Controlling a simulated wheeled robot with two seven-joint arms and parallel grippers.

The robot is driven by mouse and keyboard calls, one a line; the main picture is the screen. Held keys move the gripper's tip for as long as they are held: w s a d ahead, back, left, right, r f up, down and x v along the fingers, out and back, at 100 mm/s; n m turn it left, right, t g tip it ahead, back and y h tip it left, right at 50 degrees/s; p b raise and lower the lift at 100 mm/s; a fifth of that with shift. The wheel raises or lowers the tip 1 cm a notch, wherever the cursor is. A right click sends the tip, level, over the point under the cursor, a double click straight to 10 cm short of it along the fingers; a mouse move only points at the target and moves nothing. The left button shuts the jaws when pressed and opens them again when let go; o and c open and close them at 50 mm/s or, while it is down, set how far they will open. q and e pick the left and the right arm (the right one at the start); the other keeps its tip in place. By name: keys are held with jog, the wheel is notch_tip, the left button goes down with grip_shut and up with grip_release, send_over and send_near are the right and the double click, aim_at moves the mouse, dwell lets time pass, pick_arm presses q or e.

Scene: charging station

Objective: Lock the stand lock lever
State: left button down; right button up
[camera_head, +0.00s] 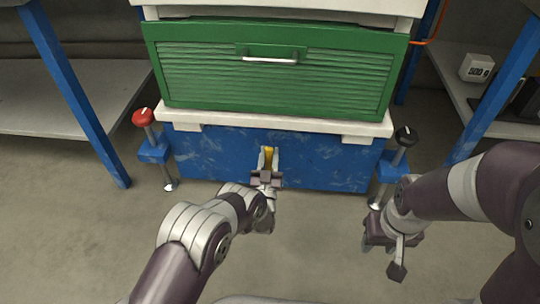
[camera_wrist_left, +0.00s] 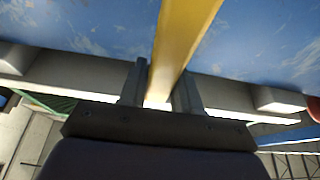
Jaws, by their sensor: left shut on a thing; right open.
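A yellow lever (camera_head: 269,157) stands at the middle of the front of the blue stand (camera_head: 215,160), under the green drawer. My left gripper (camera_head: 267,176) is at the lever. In the left wrist view the yellow lever (camera_wrist_left: 182,40) runs between the two fingers of my left gripper (camera_wrist_left: 160,88), which is shut on it. The fingers hide part of the lever. My right gripper (camera_head: 385,250) is open and empty, low over the floor at the right, apart from the stand.
A red knob (camera_head: 143,117) tops a post left of the stand, and a black knob (camera_head: 405,135) tops one on the right. A green drawer front (camera_head: 275,75) with a metal handle (camera_head: 270,59) is above. Blue-legged shelves flank both sides. The floor in front is clear.

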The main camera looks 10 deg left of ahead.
pick_arm(q)
jog(key=c, duration=0.9)
grip_release()
jog(key=shift+s+f+p, duration=0.1)
jog(key=shift+s+p, duration=0.3)
jog(key=shift+s, duration=0.05)
jog(key=p+v, duration=0.4)
jog(key=v, duration=0.8)
jog(key=shift+w+f, duration=0.1)
jog(key=shift+f, duration=0.05)
